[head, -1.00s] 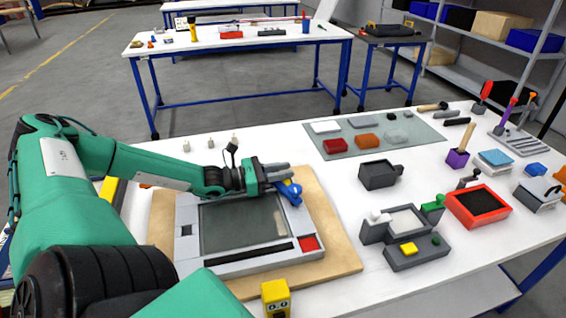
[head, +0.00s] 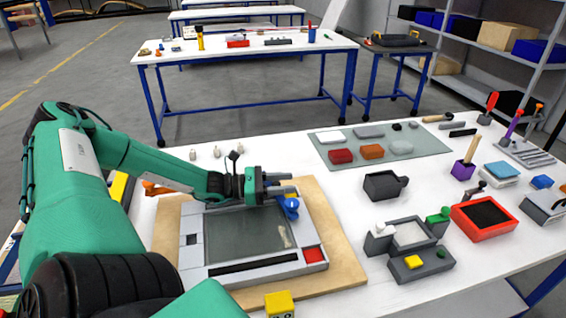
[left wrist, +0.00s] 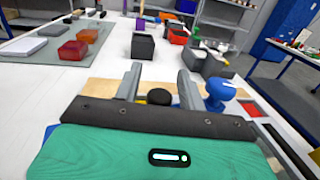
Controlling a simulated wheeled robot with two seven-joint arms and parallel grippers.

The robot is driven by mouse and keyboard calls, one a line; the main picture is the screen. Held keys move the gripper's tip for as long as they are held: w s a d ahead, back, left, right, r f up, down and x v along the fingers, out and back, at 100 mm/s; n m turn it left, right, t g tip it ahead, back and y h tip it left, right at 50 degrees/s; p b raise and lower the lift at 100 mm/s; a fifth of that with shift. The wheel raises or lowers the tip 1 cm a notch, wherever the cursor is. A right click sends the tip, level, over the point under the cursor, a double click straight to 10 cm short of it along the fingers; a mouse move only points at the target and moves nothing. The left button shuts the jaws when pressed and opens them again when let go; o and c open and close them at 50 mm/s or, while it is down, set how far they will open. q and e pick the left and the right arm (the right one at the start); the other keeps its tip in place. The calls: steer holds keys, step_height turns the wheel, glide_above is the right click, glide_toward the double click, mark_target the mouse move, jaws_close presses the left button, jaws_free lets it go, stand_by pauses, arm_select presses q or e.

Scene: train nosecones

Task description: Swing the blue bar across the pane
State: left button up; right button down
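A grey framed panel with a dark glass pane (head: 235,232) lies on a wooden board (head: 340,262). A blue piece (head: 290,208), which looks like the bar's end or knob, is at the frame's upper right corner; the rest of the bar cannot be made out. My left gripper (head: 290,191) hovers over the frame's far edge, just behind the blue piece. In the left wrist view its two fingers (left wrist: 158,88) are apart, with a black round knob (left wrist: 159,97) between or beyond them. The blue knob (left wrist: 217,92) is outside the fingers, to the right. My right gripper is out of view.
A red square (head: 313,255) and a black strip (head: 254,263) are on the frame's near side. A yellow block (head: 279,303) stands in front. A dark grey box (head: 383,186) and a grey fixture (head: 415,262) stand to the right, with bare white table between.

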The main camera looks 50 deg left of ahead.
arm_select(q)
steer(key=shift+s, duration=0.1)
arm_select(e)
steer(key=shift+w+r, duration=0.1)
arm_select(q)
steer(key=shift+s+a+r+p, duration=0.1)
steer(key=shift+a+p, duration=0.05)
steer(key=shift+p, duration=0.2)
steer(key=p+v, duration=0.3)
steer(key=v, duration=0.2)
steer(key=shift+s+a+p, duration=0.1)
steer(key=shift+p, duration=0.3)
steer(key=shift+v, duration=0.9)
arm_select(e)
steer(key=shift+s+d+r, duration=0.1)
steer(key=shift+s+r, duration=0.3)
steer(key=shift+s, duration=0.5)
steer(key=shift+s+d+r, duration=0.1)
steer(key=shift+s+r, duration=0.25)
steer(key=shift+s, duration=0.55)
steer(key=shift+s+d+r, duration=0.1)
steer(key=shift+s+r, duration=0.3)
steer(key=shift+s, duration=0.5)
